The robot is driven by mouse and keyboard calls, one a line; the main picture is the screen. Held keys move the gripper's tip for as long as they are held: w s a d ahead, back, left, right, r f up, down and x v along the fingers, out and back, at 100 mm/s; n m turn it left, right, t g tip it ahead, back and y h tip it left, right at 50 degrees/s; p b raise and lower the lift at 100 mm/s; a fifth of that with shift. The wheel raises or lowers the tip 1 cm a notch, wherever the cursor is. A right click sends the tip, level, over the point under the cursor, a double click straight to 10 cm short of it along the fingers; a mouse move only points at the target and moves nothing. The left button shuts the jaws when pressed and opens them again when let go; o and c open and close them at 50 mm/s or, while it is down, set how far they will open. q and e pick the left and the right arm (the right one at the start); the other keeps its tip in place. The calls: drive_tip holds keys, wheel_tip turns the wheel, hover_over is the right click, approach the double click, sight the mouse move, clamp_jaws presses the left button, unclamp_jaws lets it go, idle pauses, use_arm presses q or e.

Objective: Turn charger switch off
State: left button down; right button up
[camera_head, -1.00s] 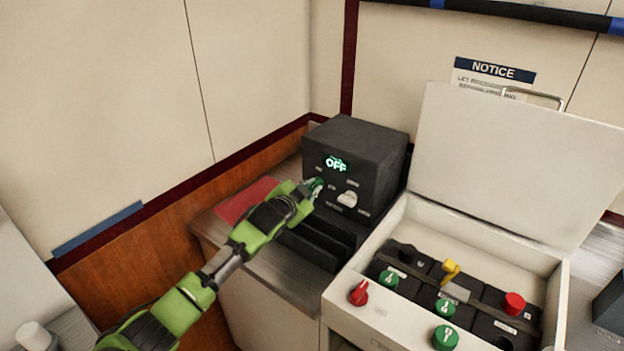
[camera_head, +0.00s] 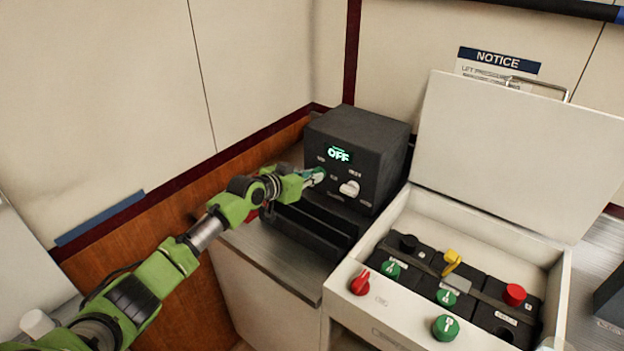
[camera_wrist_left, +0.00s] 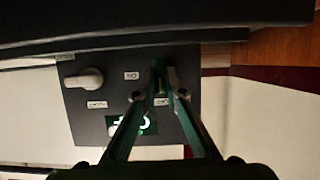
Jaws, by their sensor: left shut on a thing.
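The charger is a dark grey box (camera_head: 358,150) on the counter in the corner. Its lit green display (camera_head: 340,155) reads OFF. My left gripper (camera_head: 317,176) is at the left part of the charger's front panel, below the display, with its fingers closed on the small charger switch there. The fingers hide most of that switch. In the left wrist view the panel (camera_wrist_left: 92,120) appears upside down, with the narrow fingers (camera_wrist_left: 166,84) against it and partly over the display. A white knob (camera_head: 350,188) sits to the right of the gripper, apart from it. My right gripper is not seen.
A white open-lidded box (camera_head: 420,213) stands to the right, holding black batteries with several coloured caps. A red knob (camera_head: 360,283) and green knobs (camera_head: 446,327) show at its front. A notice sign (camera_head: 498,62) hangs behind. The wooden wall panel is on the left.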

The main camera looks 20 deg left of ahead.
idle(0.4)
use_arm(q)
drive_tip(key=c, duration=2.1)
unclamp_jaws()
drive_tip(key=v, duration=1.2)
drive_tip(key=shift+w, duration=0.1)
drive_tip(key=shift+r, duration=0.1)
